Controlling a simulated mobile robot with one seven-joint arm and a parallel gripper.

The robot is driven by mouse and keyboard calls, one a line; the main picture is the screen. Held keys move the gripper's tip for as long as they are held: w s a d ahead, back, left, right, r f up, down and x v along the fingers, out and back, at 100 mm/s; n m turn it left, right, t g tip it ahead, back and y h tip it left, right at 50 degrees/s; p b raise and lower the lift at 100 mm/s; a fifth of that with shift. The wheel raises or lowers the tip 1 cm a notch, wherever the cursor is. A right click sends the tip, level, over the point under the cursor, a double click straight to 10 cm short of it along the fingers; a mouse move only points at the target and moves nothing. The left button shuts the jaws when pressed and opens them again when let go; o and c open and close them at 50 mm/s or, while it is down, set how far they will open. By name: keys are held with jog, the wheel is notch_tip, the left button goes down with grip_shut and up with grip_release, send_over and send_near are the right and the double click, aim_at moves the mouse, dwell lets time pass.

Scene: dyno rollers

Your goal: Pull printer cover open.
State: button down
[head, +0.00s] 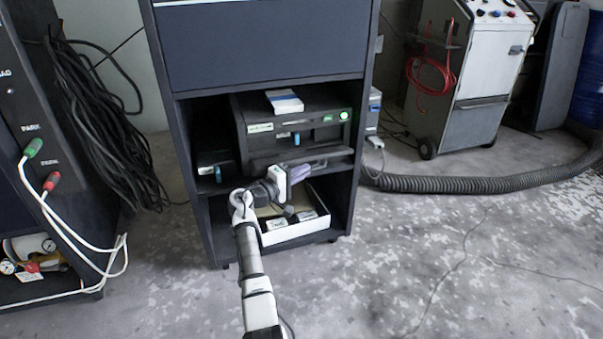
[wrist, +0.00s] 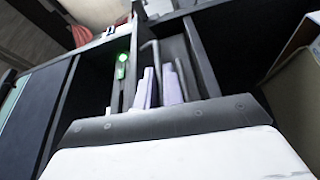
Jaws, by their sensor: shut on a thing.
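The dark printer (head: 290,132) stands on a shelf of the cabinet, with a green light on its front right. Its dark cover (head: 285,158) sticks out low at the front, tilted toward me. My gripper (head: 303,172) is at the right part of the cover's front edge, its lavender fingers shut on the cover. In the wrist view, the fingers of my gripper (wrist: 160,88) stand close together against the dark cover (wrist: 178,52). The exact contact is partly hidden by the fingers.
A blue-and-white box (head: 285,101) lies on the printer. An open white carton (head: 295,232) with small boxes sits on the shelf below, close under my gripper. The cabinet's side walls (head: 355,150) flank the opening. A grey hose (head: 470,184) lies on the floor to the right.

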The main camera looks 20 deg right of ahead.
jog(key=shift+w, duration=0.1)
jog(key=c, duration=1.5)
grip_release()
jog(key=shift+a, duration=0.1)
